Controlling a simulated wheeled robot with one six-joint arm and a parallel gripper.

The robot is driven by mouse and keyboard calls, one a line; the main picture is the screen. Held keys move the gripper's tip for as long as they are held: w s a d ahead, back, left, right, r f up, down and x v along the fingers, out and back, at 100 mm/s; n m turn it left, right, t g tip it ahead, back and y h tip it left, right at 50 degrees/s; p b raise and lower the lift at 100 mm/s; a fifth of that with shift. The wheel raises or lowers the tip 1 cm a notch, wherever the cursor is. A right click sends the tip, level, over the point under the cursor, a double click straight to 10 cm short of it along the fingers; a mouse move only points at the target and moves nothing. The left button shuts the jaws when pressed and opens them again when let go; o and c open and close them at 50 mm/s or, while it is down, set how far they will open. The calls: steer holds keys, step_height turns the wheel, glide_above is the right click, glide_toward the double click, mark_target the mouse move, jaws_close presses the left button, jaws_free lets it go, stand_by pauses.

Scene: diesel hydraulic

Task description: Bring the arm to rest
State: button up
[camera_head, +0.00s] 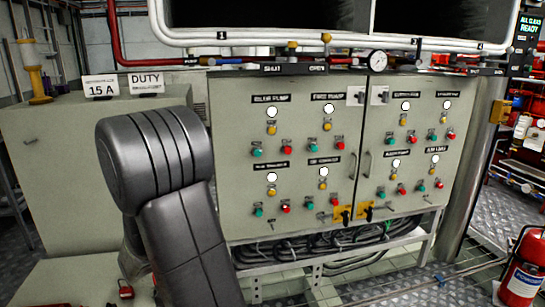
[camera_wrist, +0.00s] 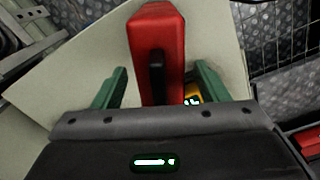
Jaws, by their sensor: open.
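My dark arm stands folded at the left front in the head view, before the grey control cabinet (camera_head: 300,230). My gripper is out of sight there. In the wrist view my gripper (camera_wrist: 160,74) has its two green fingers spread wide, with a clear gap on both sides of a red object (camera_wrist: 155,20) with a black bar on it. The red object appears between the fingers; I cannot tell how far it is from them. A small yellow thing with a lit display (camera_wrist: 192,94) shows beside it, partly hidden by my gripper.
A pale panel (camera_wrist: 85,60) lies behind the red object. A pale bench (camera_head: 60,150) carries a "15 A" sign (camera_head: 101,87) and a "DUTY" sign (camera_head: 146,82). A red extinguisher (camera_head: 522,270) stands at right. Metal floor (camera_head: 400,292) shows before the cabinet.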

step_height(320, 180, up, 11)
steer(key=p, duration=0.3)
step_height(320, 180, down, 13)
steer(key=b, duration=0.3)
steer(key=shift+r, duration=0.15)
step_height(320, 180, up, 11)
steer(key=p, duration=0.3)
steer(key=shift+w+d, duration=0.1)
steer(key=shift+w, duration=0.05)
steer(key=w+d+r+m+p, duration=0.6)
steer(key=w+d+m+p, duration=0.1)
steer(key=d+p, duration=0.4)
steer(key=w+d+r+m+p, duration=0.5)
steer(key=w+d+m+p, duration=0.3)
steer(key=d+p, duration=0.3)
steer(key=shift+w+d+r+m+p, duration=0.25)
steer(key=shift+d+r+m+p, duration=0.1)
steer(key=shift+d+m, duration=0.25)
steer(key=shift+s, duration=0.1)
